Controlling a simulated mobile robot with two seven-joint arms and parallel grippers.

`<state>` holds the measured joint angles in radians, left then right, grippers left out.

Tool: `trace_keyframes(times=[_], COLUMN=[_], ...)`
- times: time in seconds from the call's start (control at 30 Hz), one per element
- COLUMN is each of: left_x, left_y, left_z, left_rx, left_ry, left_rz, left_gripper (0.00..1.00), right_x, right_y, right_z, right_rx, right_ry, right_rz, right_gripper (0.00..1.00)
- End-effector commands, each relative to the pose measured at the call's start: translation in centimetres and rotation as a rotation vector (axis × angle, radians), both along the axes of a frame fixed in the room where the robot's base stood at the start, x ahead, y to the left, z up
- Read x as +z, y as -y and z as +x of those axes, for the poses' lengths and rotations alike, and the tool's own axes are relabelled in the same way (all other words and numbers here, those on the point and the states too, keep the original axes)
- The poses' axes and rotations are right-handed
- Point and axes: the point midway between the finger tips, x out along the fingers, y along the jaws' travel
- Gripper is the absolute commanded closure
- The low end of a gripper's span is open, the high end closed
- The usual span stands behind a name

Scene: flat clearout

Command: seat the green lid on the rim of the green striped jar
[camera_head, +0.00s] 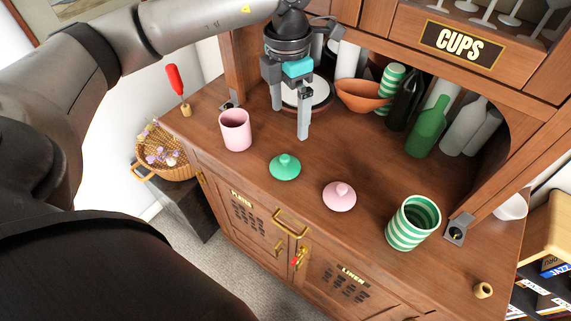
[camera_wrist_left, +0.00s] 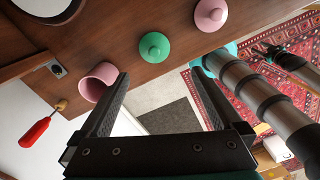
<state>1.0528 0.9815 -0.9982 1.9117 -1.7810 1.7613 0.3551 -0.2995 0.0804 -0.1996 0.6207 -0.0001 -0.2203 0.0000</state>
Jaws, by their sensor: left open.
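The green lid (camera_head: 285,167) lies flat, knob up, on the wooden cabinet top, and it also shows in the left wrist view (camera_wrist_left: 154,47). The green striped jar (camera_head: 413,223) stands upright and open at the right front of the top; the wrist view does not show it. My left gripper (camera_head: 303,134) points down above the top, behind and slightly right of the green lid. Its fingers are apart with nothing between them, as the wrist view (camera_wrist_left: 160,90) also shows.
A pink lid (camera_head: 339,196) lies between the green lid and the striped jar. A pink cup (camera_head: 235,130) stands at the left. A terracotta bowl (camera_head: 362,95), a green bottle (camera_head: 427,127) and other bottles fill the alcove behind. A wooden knob (camera_head: 483,290) lies at the right front.

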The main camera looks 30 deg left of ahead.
Motion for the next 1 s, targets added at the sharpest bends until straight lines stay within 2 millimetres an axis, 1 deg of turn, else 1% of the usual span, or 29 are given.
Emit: trace_keyframes(times=[0.03, 0.13, 0.4, 0.5, 0.6, 0.77, 1.0], left_x=[-0.2, -1.4, -7.1, -8.6, -9.6, -10.5, -14.1], left_y=[-0.6, -0.8, -0.8, -0.7, -0.7, -0.8, -1.0], left_z=[0.0, -0.1, -0.1, -0.1, 0.0, 0.0, 0.2], left_rx=[0.008, 0.012, 0.01, 0.009, 0.007, 0.008, 0.008], left_ry=[-0.003, -0.008, -0.009, -0.007, -0.006, -0.006, -0.006], left_rz=[0.019, 0.031, 0.028, 0.026, 0.026, 0.026, 0.024], left_gripper=[0.0, 0.0, 0.0, 0.0, 0.0, 0.0, 0.0], right_x=[0.0, 0.0, 0.0, 0.0, 0.0, 0.0, 0.2], right_y=[0.0, 0.0, 0.0, 0.0, 0.0, 0.0, 0.0], right_z=[0.0, 0.0, -0.1, -0.1, -0.1, -0.1, -0.1], right_rx=[0.0, 0.001, 0.001, 0.001, 0.001, 0.001, 0.001], right_ry=[0.0, -0.001, -0.001, -0.001, -0.001, -0.001, -0.001], right_rz=[0.0, 0.0, 0.0, 0.001, 0.001, 0.001, 0.001], right_gripper=[0.5, 0.5, 0.5, 0.5, 0.5, 0.5, 0.5])
